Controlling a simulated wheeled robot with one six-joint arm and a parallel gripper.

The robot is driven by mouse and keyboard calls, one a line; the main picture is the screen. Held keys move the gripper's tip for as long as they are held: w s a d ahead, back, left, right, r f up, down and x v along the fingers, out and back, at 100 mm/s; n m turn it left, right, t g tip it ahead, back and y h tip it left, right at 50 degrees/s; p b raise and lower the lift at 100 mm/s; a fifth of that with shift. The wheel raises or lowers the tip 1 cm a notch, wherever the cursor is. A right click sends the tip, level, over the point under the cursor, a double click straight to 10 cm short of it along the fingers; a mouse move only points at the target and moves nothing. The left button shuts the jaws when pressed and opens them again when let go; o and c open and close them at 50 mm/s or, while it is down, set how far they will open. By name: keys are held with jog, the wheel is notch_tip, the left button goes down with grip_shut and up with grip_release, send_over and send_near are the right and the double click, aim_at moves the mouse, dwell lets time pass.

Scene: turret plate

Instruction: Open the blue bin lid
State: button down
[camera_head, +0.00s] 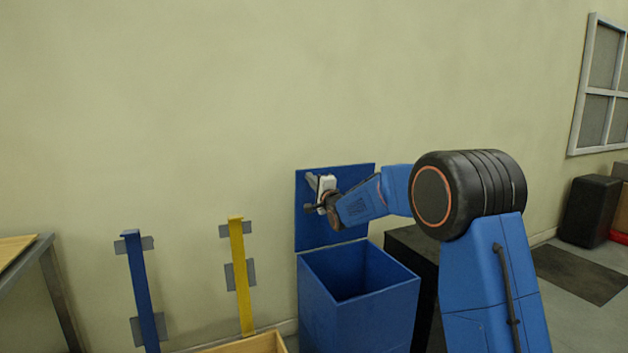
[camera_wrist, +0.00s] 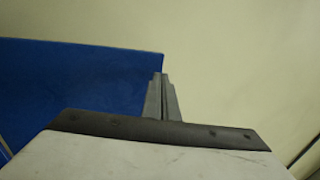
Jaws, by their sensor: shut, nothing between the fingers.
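The blue bin (camera_head: 358,310) stands against the wall, and its dark inside shows from above. Its blue lid (camera_head: 345,176) stands upright at the back, raised off the opening. In the wrist view the lid (camera_wrist: 75,85) fills the left side, with its edge near my fingers. My gripper (camera_head: 309,193) is in front of the lid. In the wrist view my gripper (camera_wrist: 160,78) has its fingers together with nothing between them. I cannot tell whether the fingertips touch the lid.
A yellow post (camera_head: 241,275) and a blue post (camera_head: 140,290) stand left of the bin. A wooden box (camera_head: 255,345) is at the bottom. A dark box (camera_head: 412,250) stands right of the bin, and a table (camera_head: 25,255) is at far left.

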jog(key=s+d+f+n+g+h, duration=0.2)
jog(key=s+d, duration=0.4)
jog(key=s, duration=0.5)
jog(key=s+d+f+n+g+h, duration=0.15)
jog(key=s+d, duration=0.35)
jog(key=s, duration=0.6)
jog(key=s+d+f+n+g+h, duration=0.1)
jog(key=s+d+n+g+h, duration=0.15)
jog(key=s+d, duration=0.6)
jog(key=s+d+f+n+g, duration=0.1)
jog(key=s+f, duration=0.4)
jog(key=s, duration=0.8)
jog(key=s+d+f+n+g, duration=0.1)
jog(key=s+f+n+g, duration=0.3)
jog(key=s, duration=1)
jog(key=s+d+f+n+g+h, duration=0.1)
jog(key=s+f+n+g, duration=0.2)
jog(key=s, duration=1)
notch_tip(320, 180, down, 3)
jog(key=shift+s+r, duration=0.1)
jog(key=shift+s, duration=0.15)
